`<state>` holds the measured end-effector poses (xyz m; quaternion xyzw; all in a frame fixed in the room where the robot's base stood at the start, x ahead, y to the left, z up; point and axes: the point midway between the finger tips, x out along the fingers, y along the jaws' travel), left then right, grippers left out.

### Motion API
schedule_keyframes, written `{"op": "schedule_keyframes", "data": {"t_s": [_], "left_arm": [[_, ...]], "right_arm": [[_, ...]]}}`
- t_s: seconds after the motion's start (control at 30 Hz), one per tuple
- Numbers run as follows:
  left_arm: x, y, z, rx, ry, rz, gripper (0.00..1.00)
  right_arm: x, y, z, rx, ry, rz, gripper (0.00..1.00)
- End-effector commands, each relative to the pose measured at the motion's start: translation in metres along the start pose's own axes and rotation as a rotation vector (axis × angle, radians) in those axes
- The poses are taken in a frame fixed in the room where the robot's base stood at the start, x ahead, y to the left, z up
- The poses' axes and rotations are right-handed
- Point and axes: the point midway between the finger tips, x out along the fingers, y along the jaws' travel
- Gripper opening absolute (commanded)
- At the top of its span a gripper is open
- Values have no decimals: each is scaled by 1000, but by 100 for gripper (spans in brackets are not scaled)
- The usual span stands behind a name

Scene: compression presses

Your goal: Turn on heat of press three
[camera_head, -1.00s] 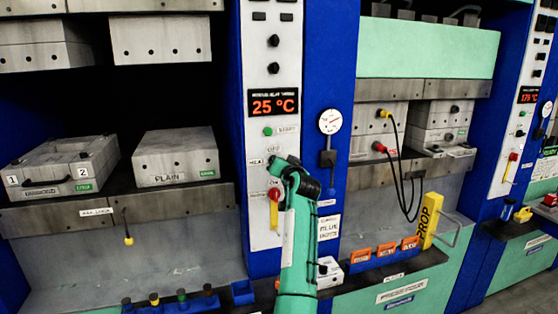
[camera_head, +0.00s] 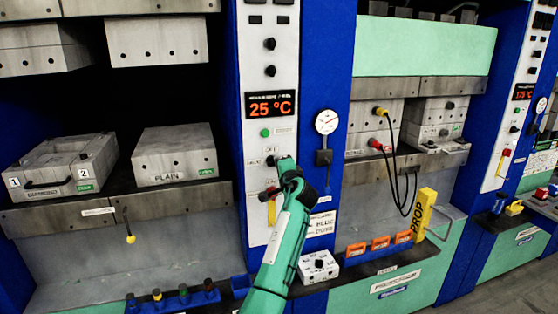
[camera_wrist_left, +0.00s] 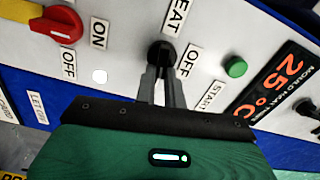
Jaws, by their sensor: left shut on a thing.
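The black heat knob (camera_wrist_left: 162,53) is on the white control panel, between the HEAT label and an OFF label in the left wrist view. My left gripper (camera_wrist_left: 162,72) is shut on this knob, with its fingers along the knob's sides. The knob's pointer direction is hard to tell. In the head view, my left gripper (camera_head: 273,161) is at the panel beside the HEAT label, and the wrist hides most of it. The temperature display (camera_head: 270,105) reads 25 °C. A green START button (camera_wrist_left: 236,67) is beside the knob. My right gripper is not in view.
A red switch on a yellow plate (camera_wrist_left: 62,24) is close to the left of the gripper. A round gauge (camera_head: 327,122) is on the blue column to the right. A grey box with knobs (camera_head: 318,266) stands below. Another press with a yellow PROP block (camera_head: 423,211) is at right.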

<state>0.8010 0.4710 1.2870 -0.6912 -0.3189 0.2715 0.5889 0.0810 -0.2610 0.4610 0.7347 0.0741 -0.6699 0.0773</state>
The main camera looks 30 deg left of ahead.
Motion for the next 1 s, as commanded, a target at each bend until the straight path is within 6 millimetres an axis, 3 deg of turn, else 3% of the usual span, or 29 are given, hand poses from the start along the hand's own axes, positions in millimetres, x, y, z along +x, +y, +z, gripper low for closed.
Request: {"op": "schedule_keyframes", "data": {"t_s": [0.4,0.9,0.93,1.0], "left_arm": [[0,1,0,161,1,-1,0],[0,2,0,176,1,-1,0],[0,2,0,176,1,-1,15],[0,2,0,176,1,0,29]], "right_arm": [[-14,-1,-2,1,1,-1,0],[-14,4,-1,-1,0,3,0],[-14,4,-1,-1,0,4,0],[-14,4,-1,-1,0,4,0]]}}
